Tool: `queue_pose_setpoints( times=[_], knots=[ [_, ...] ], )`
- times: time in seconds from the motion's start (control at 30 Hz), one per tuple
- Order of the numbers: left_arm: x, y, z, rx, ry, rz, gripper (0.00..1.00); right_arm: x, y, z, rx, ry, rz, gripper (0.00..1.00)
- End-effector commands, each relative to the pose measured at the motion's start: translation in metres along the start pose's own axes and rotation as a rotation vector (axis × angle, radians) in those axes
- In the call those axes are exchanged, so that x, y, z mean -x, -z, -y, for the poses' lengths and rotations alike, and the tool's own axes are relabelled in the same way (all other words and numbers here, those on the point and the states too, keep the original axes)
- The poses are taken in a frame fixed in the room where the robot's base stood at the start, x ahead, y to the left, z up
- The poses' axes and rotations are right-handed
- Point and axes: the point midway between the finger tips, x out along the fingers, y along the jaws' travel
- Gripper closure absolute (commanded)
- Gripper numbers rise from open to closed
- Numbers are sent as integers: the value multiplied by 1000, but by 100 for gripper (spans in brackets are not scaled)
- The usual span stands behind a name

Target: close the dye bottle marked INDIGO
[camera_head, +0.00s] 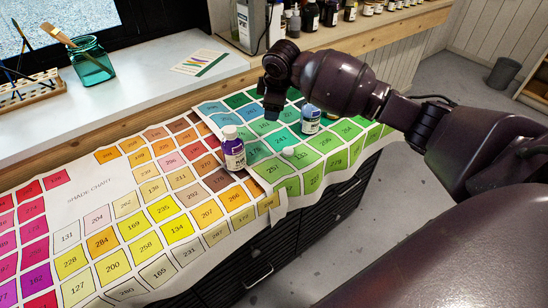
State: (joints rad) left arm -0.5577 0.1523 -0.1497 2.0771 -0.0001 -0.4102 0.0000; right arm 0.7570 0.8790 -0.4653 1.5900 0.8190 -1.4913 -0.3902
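A small blue bottle (310,120) with a pale label stands on the green part of the shade chart; its lettering is too small to read. A small white cap-like piece (288,152) lies on the chart, apart from it and to its lower left. A purple bottle (234,154) with a white cap on stands further left; its label is also unreadable. My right gripper (271,108) reaches in from the right and hangs over the chart, left of the blue bottle and above the purple one. Its finger gap is not clear. My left gripper is out of view.
The shade chart (82,205) covers the dark drawer cabinet. Behind it, a white sill holds a green glass jar (90,62) with brushes, a wooden rack (28,92) and a card (208,62). Several small bottles line the back shelf. Much of the chart's left is clear.

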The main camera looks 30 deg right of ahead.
Motion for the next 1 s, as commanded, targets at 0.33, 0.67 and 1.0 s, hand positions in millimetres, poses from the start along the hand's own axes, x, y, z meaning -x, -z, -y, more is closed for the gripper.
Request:
queue_pose_setpoints(
  times=[0.33,0.67,1.0],
  knots=[
    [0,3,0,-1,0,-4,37,-3,-46,35,124,275,231,34],
    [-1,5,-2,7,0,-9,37,-1,-50,37,165,294,252,34],
    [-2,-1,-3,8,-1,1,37,-15,-54,41,164,296,255,34]
  ],
)
